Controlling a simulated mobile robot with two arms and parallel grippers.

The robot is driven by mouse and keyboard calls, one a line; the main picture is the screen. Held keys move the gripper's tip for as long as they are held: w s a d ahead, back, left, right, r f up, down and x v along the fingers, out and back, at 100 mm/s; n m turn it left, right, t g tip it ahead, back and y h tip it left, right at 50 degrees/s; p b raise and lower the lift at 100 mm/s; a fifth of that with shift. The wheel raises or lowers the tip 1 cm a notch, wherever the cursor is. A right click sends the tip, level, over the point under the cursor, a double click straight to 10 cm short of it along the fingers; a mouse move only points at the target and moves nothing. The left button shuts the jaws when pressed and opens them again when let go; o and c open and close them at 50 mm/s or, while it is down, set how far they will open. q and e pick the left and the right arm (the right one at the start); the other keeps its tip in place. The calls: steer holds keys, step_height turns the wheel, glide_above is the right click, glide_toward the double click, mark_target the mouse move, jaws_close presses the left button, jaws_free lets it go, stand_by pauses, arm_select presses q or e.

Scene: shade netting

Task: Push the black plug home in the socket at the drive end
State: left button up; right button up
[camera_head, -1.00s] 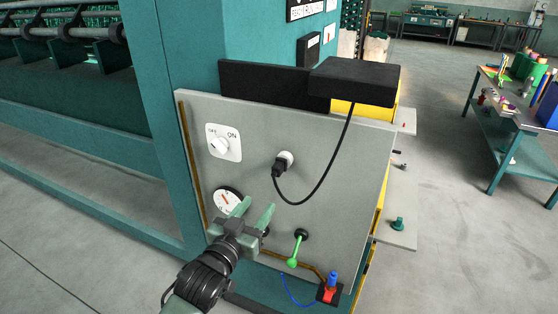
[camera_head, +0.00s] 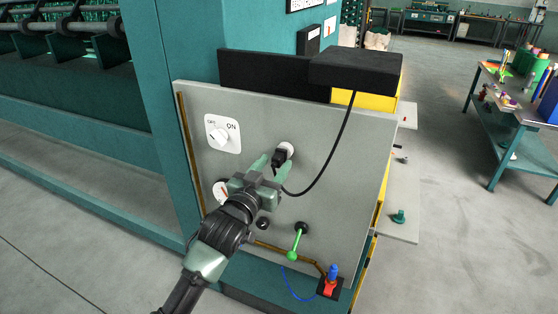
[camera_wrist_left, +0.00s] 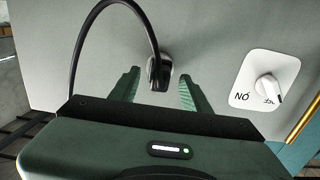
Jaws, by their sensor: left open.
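The black plug (camera_head: 279,158) is at the white round socket (camera_head: 286,149) on the grey panel (camera_head: 340,215). Part of the white socket shows beside it, and I cannot tell how deep the plug sits. A black cable (camera_head: 330,155) runs from the plug up to a black box (camera_head: 355,72). My left gripper (camera_head: 270,163) is open at the plug. In the left wrist view the plug (camera_wrist_left: 159,72) shows between and beyond the two green fingertips (camera_wrist_left: 158,88), with a gap on each side. My right gripper is not in view.
An OFF/ON knob (camera_head: 219,135) is left of the plug. A gauge (camera_head: 221,190) is partly hidden by my left gripper.

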arm_select(q)
steer(key=shift+w+d, duration=0.15)
steer(key=shift+w, duration=0.25)
stand_by(0.5)
jaws_close()
